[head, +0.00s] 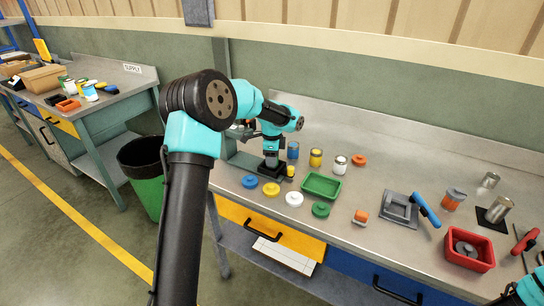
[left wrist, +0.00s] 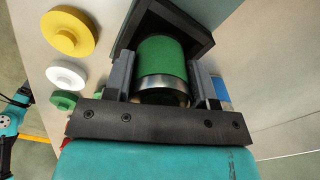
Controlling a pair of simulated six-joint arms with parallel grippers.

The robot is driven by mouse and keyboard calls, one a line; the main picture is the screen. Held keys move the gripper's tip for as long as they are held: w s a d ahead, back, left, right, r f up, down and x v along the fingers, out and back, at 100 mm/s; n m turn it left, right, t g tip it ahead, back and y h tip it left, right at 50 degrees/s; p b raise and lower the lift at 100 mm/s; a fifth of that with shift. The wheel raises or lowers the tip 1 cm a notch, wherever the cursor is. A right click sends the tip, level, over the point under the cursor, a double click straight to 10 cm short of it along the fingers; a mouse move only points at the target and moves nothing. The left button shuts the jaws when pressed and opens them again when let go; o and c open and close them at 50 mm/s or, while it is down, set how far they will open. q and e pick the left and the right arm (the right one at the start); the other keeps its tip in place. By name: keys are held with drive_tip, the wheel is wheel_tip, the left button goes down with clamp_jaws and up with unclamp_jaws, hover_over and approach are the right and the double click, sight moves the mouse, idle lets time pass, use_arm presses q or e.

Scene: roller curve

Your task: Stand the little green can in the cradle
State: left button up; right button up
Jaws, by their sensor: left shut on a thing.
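My left gripper (head: 271,158) is lowered over the black cradle (head: 264,171) on the bench. In the left wrist view its two grey fingers (left wrist: 163,78) are shut on the little green can (left wrist: 162,58), one on each side. The can has a green band and a bare metal end (left wrist: 164,84) toward the wrist. Its far end lies within the angled black walls of the cradle (left wrist: 198,38). I cannot tell whether the can touches the cradle's floor. The can is hidden in the head view. My right gripper is not in view; only a bit of its arm shows at the lower right.
Blue (head: 250,182), yellow (head: 271,189), white (head: 294,199) and green (head: 320,210) round pieces lie in front of the cradle. A red bin (head: 483,262) is farther right.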

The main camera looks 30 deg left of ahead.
use_arm(q)
drive_tip(key=shift+f, duration=0.6)
idle(1.1)
drive_tip(key=o, duration=1.4)
drive_tip(key=shift+o, duration=0.2)
drive_tip(key=shift+r, duration=0.15)
drive_tip(key=shift+r, duration=4.4)
